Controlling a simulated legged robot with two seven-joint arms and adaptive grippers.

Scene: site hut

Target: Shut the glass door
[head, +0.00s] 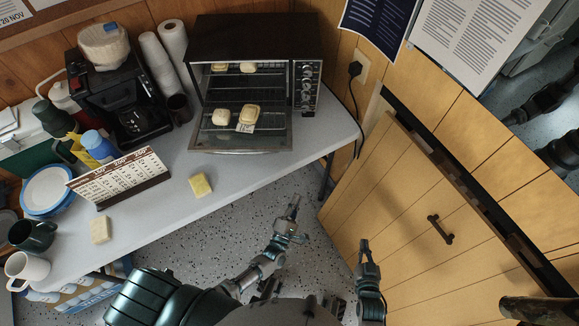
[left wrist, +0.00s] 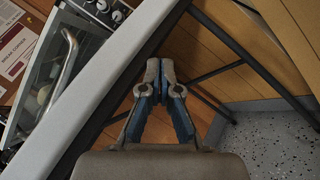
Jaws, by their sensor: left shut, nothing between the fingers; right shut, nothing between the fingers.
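The glass door (head: 270,135) of the black toaster oven (head: 253,35) is folded down open over the worktop. Its front edge lies near the worktop's edge. Two pale yellow pieces and a small label show over the glass. The oven's door handle (left wrist: 68,62) appears in the left wrist view, at upper left. My left gripper (head: 293,207) is shut and empty, in front of the worktop and below right of the door, apart from it. Its closed fingertips (left wrist: 160,68) show in the left wrist view. My right gripper (head: 365,246) is shut and empty, further right by the wooden door.
A wooden door (head: 400,220) stands at right. Speckled floor lies between.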

